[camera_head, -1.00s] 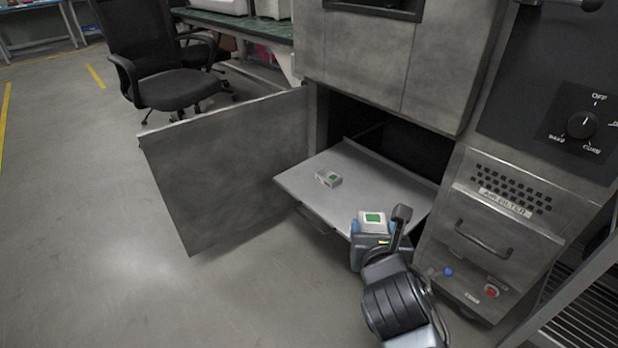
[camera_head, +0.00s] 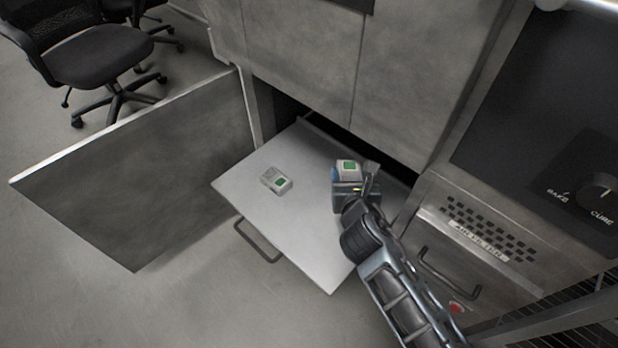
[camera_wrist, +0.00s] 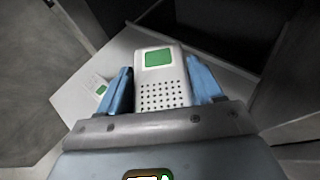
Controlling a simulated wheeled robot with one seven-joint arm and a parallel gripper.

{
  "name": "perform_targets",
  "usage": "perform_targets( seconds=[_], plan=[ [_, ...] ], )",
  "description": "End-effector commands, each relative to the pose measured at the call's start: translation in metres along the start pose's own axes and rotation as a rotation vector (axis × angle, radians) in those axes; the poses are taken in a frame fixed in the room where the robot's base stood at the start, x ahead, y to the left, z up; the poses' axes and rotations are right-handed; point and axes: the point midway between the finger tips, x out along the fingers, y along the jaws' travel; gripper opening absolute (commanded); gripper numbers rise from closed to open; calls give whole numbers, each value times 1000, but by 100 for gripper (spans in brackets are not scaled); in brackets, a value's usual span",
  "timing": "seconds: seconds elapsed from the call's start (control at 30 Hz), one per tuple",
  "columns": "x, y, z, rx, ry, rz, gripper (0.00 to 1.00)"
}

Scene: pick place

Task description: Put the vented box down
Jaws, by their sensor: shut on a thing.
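The vented box (camera_wrist: 163,84) is white with a green square on top and rows of small holes. It sits between the two blue fingers of my gripper (camera_wrist: 162,85), which is shut on it. In the head view the box (camera_head: 348,168) and my gripper (camera_head: 347,176) are over the right part of the pulled-out grey shelf (camera_head: 285,235). I cannot tell whether the box touches the shelf. Its lower side is hidden.
A similar white box with a green mark (camera_head: 276,181) lies on the shelf's left part. An open door (camera_head: 140,175) stands to the left, and the cabinet front (camera_head: 340,75) rises behind. The shelf's front middle is clear. A drawer panel (camera_head: 465,255) stands to the right.

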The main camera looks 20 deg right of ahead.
Motion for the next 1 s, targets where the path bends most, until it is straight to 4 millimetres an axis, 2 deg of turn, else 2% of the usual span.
perform_targets(
  seconds=[0.1,0.2,0.33,0.5,0.67,1.0],
  plan=[
    [-7,-22,-16,-9,9,4,31],
    [-9,-36,-36,-15,6,19,31],
    [-12,-46,-52,-16,3,32,31],
    [-12,-48,-61,-17,0,39,31],
    [-2,-29,-75,-16,-2,43,31],
    [26,40,-108,-17,-2,42,31]
  ],
)
